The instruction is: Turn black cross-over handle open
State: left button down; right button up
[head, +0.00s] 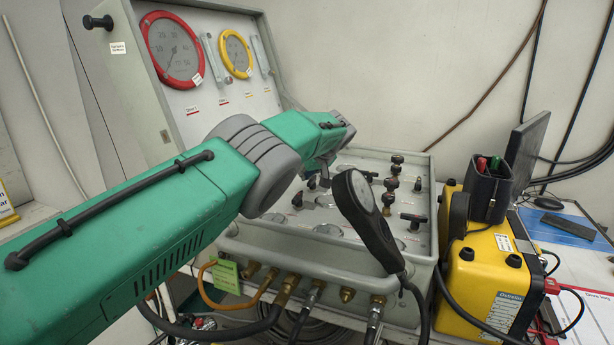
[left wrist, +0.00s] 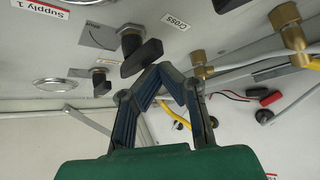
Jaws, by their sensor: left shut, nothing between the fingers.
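A black lever handle (left wrist: 142,57) on a dark round stem is close beside the fingertips of my left gripper (left wrist: 160,72) in the left wrist view. A white label starting "Cross" (left wrist: 180,22) is on the panel near it. The gripper's fingers are bent together at the tips, shut and empty; I cannot tell whether they touch the handle. In the head view, the left gripper (head: 326,172) is at the far end of my green arm, over the valve panel (head: 345,242), mostly hidden by the arm. My right gripper is not in view.
Another black handle (left wrist: 101,82) is left of the first. Brass fittings (left wrist: 202,62) with pipes are to the right. In the head view, a black handset (head: 366,215) stands at the panel's front, and a yellow box (head: 482,275) is at its right.

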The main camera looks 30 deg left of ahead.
aim_at(312, 180)
pick_arm(q)
jog(key=shift+w+a+f, duration=0.1)
jog(key=shift+a+f, duration=0.1)
jog(key=shift+a, duration=0.6)
jog(key=shift+a+f, duration=0.15)
jog(key=shift+a, duration=0.6)
jog(key=d+r, duration=0.1)
jog(key=r, duration=0.1)
jog(key=d+r, duration=0.3)
jog(key=r, duration=0.1)
jog(key=shift+w+d+r, duration=0.2)
jog(key=shift+d+r, duration=0.1)
jog(key=shift+r, duration=0.1)
jog(key=shift+w+d+r+p, duration=0.2)
jog(key=shift+d+r+p, duration=0.1)
jog(key=shift+r+p, duration=0.35)
jog(key=shift+r, duration=0.1)
jog(key=shift+s, duration=0.1)
